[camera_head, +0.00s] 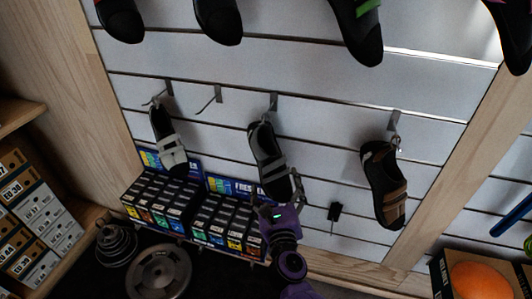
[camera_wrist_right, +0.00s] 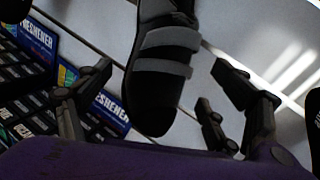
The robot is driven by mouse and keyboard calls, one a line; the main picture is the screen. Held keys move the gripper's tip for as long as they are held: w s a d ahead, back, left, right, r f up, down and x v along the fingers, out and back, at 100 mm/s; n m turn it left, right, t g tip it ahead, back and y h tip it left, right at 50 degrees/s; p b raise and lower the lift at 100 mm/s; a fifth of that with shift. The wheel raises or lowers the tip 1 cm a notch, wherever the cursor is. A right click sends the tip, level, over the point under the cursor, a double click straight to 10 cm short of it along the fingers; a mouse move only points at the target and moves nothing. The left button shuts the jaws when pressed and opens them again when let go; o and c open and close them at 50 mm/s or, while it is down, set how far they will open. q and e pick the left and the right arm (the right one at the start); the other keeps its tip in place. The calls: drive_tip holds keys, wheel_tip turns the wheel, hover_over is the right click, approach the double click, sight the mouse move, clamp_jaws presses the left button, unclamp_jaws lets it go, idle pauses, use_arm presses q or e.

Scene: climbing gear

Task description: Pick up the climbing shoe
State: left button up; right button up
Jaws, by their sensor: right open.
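A black climbing shoe with grey straps (camera_head: 269,160) hangs toe down from a hook on the white slat wall, in the middle of the lower row. In the right wrist view the shoe (camera_wrist_right: 165,70) shows large, its dark toe pointing down between my fingers. My right gripper (camera_head: 277,196) is purple with dark fingers and sits at the toe, partly covering it. In the wrist view its fingers (camera_wrist_right: 168,85) are spread wide on either side of the shoe, with gaps visible. My left gripper is not in view.
A black shoe with light straps (camera_head: 168,142) hangs to the left and a brown-black shoe (camera_head: 384,186) to the right. Several shoes hang above. Freshener boxes (camera_head: 190,208) stand below left. An empty hook (camera_head: 208,100) and weight plates (camera_head: 160,270) also show.

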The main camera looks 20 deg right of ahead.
sight(273, 178)
drive_tip(key=x, duration=0.4)
drive_tip(key=shift+a+r, duration=0.1)
drive_tip(key=c, duration=1.3)
drive_tip(key=shift+c, duration=0.6)
drive_tip(key=shift+a+r, duration=0.1)
drive_tip(key=shift+r, duration=0.05)
